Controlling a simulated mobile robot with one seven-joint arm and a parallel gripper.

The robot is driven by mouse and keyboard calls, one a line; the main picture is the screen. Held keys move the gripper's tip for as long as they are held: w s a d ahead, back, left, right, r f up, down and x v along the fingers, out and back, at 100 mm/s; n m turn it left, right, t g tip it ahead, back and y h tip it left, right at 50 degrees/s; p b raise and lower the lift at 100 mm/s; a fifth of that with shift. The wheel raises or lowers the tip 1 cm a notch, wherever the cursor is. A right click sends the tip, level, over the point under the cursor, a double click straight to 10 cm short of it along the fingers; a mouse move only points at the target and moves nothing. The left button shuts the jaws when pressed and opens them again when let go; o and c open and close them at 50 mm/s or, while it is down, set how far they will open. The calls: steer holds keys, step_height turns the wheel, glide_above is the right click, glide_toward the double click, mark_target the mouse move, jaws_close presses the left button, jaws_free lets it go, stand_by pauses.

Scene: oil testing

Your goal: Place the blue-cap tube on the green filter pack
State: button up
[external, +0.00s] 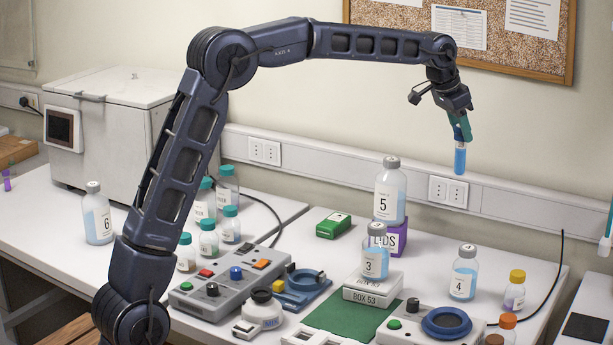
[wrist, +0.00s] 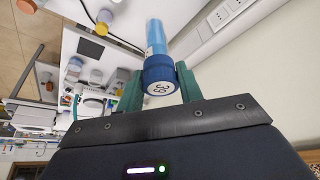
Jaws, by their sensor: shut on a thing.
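My gripper (external: 461,130) is shut on the blue-cap tube (external: 460,161) and holds it upright, high above the right part of the bench. In the wrist view the tube's dark blue cap (wrist: 159,84) sits between the green fingers of my gripper (wrist: 158,92), with a white label on its top. The light blue body (wrist: 156,38) extends away from the cap. A small green box (external: 333,224), which looks like the green filter pack, lies on the bench toward the back, well to the left of and below the tube. Nothing is seen on its top.
Bottle 5 (external: 389,192) stands tall on a purple box (external: 397,240), right of the green box. Bottle 3 (external: 376,259) stands on Box 53 (external: 372,288). A button panel (external: 222,288) and several teal-capped bottles stand left. A green mat (external: 340,319) lies in front.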

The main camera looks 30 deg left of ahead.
steer(key=w+a+n+y, duration=0.1)
steer(key=w+a+n, duration=0.15)
steer(key=a, duration=1.05)
steer(key=w+a+n+t, duration=0.1)
steer(key=w+a, duration=0.3)
steer(key=a, duration=0.9)
steer(key=w+a+n+y, duration=0.15)
steer(key=w+a, duration=0.25)
steer(key=a, duration=1)
step_height(320, 180, down, 25)
steer(key=shift+s+d+n, duration=0.15)
steer(key=shift+d+n, duration=0.05)
steer(key=shift+n, duration=0.2)
steer(key=shift+h, duration=0.25)
steer(key=o, duration=1)
steer(key=shift+f, duration=0.1)
